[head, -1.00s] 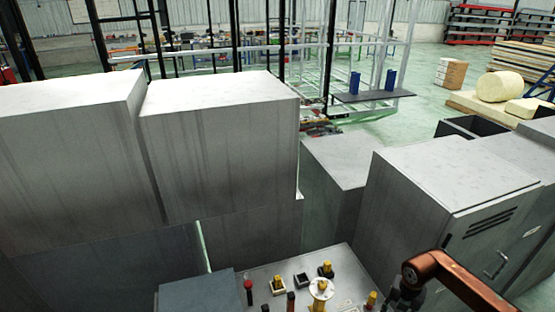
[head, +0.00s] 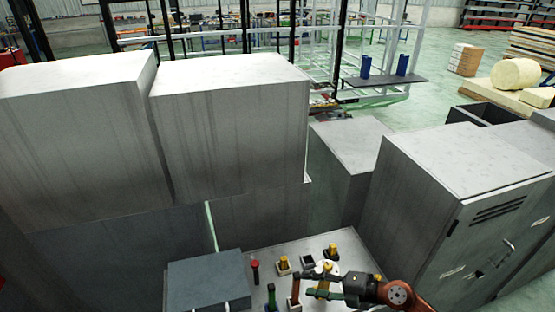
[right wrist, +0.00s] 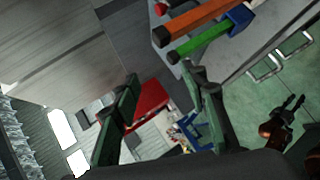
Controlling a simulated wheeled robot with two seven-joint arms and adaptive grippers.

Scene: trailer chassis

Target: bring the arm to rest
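My right gripper (head: 312,281) reaches in from the lower right of the head view, over a pale table with small coloured parts. Its dark green fingers point left and look spread apart. In the right wrist view the two fingers (right wrist: 165,98) are wide apart with nothing held between them. My left gripper is not in the head view. A small dark gripper on an orange-brown arm (right wrist: 279,128) shows at the right of the right wrist view; it may be my left one, too small to read.
The table (head: 292,248) carries a red-topped peg (head: 255,270), yellow-topped parts (head: 284,263) and a grey box (head: 207,280). Tall grey cabinets (head: 232,130) stand behind and a grey locker (head: 460,215) stands right. An orange bar (right wrist: 195,22) and green bar (right wrist: 197,45) show in the wrist view.

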